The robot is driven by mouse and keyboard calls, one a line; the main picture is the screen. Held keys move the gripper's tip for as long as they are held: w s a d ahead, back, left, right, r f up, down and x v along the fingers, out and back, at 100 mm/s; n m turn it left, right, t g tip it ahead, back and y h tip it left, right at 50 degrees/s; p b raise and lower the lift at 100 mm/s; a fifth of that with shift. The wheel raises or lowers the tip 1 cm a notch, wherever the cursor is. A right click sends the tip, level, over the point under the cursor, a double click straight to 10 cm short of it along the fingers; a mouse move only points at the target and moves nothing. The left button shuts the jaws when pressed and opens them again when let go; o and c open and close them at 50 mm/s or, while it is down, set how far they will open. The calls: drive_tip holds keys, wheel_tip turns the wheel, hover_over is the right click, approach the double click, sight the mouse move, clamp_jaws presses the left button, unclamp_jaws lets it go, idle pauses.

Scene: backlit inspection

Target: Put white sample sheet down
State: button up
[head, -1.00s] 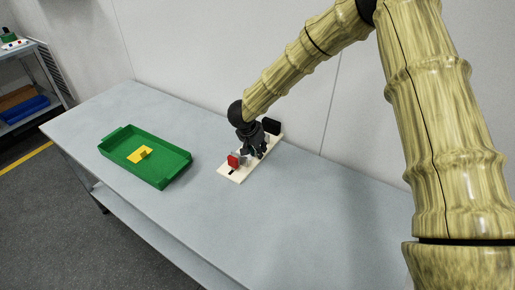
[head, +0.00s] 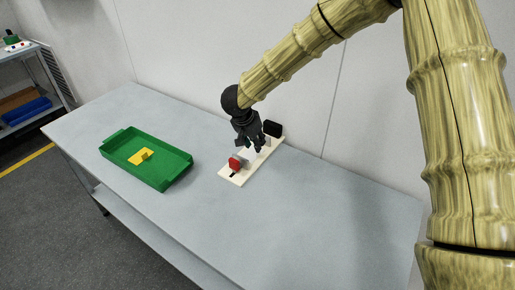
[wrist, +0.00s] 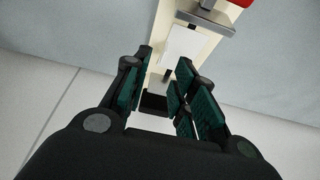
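A white sample sheet (wrist: 186,45) lies flat on a long cream board in the wrist view, between a grey bracket and the black parts by my fingers. In the head view I cannot make the sheet out, as my gripper partly covers that spot. My gripper (head: 256,148) is above the middle of the board. In the wrist view its teal-padded fingers (wrist: 166,60) are apart, with nothing seen held between them. The cream board (head: 232,178) rests on the table and carries a red knob (head: 235,163) at its near end and a black block (head: 273,128) at its far end.
A green tray (head: 177,174) with a yellow piece (head: 141,156) in it stands left of the board on the grey table (head: 270,225). The table's front and right are clear. A wall runs close behind. A shelf with a blue bin (head: 27,111) is far left.

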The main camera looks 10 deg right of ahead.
drive_tip(key=shift+v, duration=2.55)
